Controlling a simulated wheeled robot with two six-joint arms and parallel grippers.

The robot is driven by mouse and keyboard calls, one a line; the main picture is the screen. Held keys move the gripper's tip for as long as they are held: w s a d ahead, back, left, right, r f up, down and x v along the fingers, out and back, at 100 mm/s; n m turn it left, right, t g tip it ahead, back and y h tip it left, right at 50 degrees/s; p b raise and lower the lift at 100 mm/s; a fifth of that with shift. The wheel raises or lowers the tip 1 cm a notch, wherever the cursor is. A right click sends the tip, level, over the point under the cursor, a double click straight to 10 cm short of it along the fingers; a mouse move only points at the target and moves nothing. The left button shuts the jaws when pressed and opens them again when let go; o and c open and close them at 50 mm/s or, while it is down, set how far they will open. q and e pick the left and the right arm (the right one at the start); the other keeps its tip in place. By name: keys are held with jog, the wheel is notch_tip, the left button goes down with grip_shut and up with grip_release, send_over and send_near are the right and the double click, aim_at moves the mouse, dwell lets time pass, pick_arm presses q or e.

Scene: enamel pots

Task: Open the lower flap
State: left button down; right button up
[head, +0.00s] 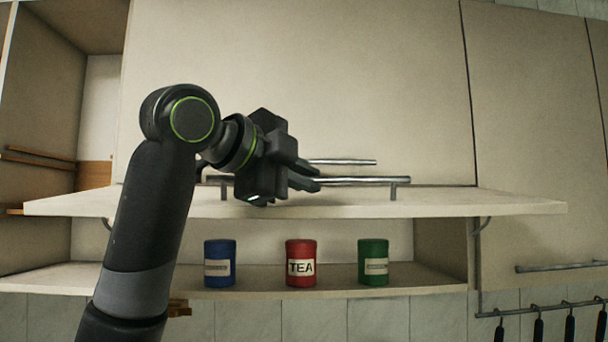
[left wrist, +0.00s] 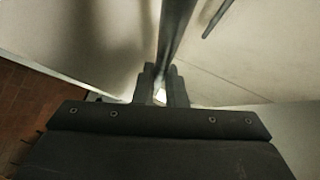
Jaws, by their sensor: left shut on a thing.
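The lower flap (head: 480,203) is swung up and stands out about level, seen nearly edge-on. Its compartment is open below it. A long metal bar handle (head: 365,180) on short posts sits on the flap's upper face. My left gripper (head: 306,180) is at this handle, above the flap, and is shut on it. In the left wrist view the handle bar (left wrist: 174,40) runs between the two fingers (left wrist: 164,88). The gripper body hides part of the handle. My right gripper is in neither view.
In the open compartment stand a blue can (head: 220,264), a red TEA can (head: 301,263) and a green can (head: 373,262). A closed upper panel (head: 300,80) with its own bar handle (head: 345,161) is behind the gripper. Dark-handled utensils (head: 538,328) hang at lower right.

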pick_arm(q)
jog(key=c, duration=1.7)
grip_release()
jog(key=shift+w+f, duration=0.15)
jog(key=shift+w, duration=0.1)
jog(key=shift+o, duration=1)
jog(key=shift+w, duration=0.25)
jog(key=shift+s, duration=0.15)
jog(key=shift+s, duration=0.1)
jog(key=shift+s+a, duration=0.15)
jog(key=shift+a, duration=0.1)
jog(key=b+v, duration=0.7)
jog(key=v, duration=0.9)
jog(key=shift+s+a+r, duration=0.2)
jog(key=shift+s+a, duration=0.05)
